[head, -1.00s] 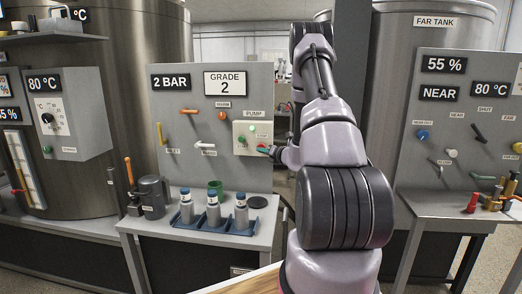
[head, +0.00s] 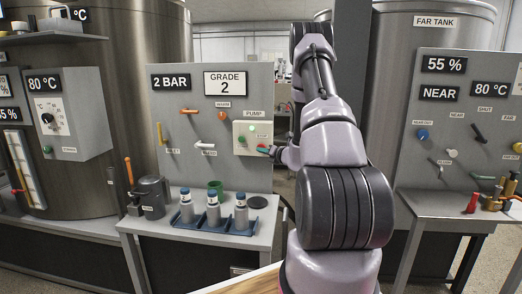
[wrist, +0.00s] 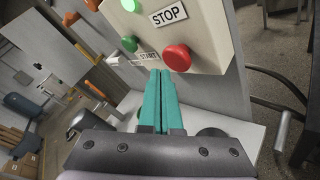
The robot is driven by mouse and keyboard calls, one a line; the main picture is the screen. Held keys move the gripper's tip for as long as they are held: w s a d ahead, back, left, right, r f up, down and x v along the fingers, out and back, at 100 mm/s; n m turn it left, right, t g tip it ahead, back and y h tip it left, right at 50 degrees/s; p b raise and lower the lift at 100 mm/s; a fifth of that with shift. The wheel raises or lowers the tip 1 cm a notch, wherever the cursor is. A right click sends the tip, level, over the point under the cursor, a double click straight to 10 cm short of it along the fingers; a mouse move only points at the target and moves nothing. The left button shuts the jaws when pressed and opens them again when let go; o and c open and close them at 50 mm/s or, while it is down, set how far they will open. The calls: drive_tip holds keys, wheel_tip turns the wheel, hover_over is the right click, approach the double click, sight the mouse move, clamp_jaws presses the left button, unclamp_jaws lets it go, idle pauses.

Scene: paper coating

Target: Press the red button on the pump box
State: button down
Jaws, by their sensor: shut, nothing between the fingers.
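The pump box (head: 240,127) is a cream box on the grey panel under the PUMP label. In the wrist view the box (wrist: 205,22) carries a round red button (wrist: 177,58) beside the STOP label and a green button (wrist: 130,43) by the START label. My gripper (wrist: 160,73) is shut and empty, its teal fingertips close beside the red button, to its left in the wrist view. I cannot tell whether they touch it. In the head view my gripper (head: 263,149) is at the box's lower right corner, and the red button is largely hidden there.
A green lamp (wrist: 131,5) sits above the buttons on the box. Orange and white valve handles (head: 205,146) stick out from the panel to the left. Below, a blue rack (head: 215,226) with several grey bottles stands on the bench. Open space lies right of the panel.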

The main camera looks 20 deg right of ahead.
drive_tip(key=shift+w+d, duration=0.25)
drive_tip(key=shift+w, duration=0.1)
drive_tip(key=shift+w+d, duration=0.3)
drive_tip(key=shift+w, duration=0.1)
idle(0.8)
idle(0.4)
drive_tip(key=shift+s+a, duration=0.55)
drive_tip(key=shift+s, duration=0.2)
drive_tip(key=shift+s+a, duration=0.7)
drive_tip(key=shift+s, duration=0.35)
drive_tip(key=shift+s+a, duration=0.7)
drive_tip(key=shift+s, duration=0.35)
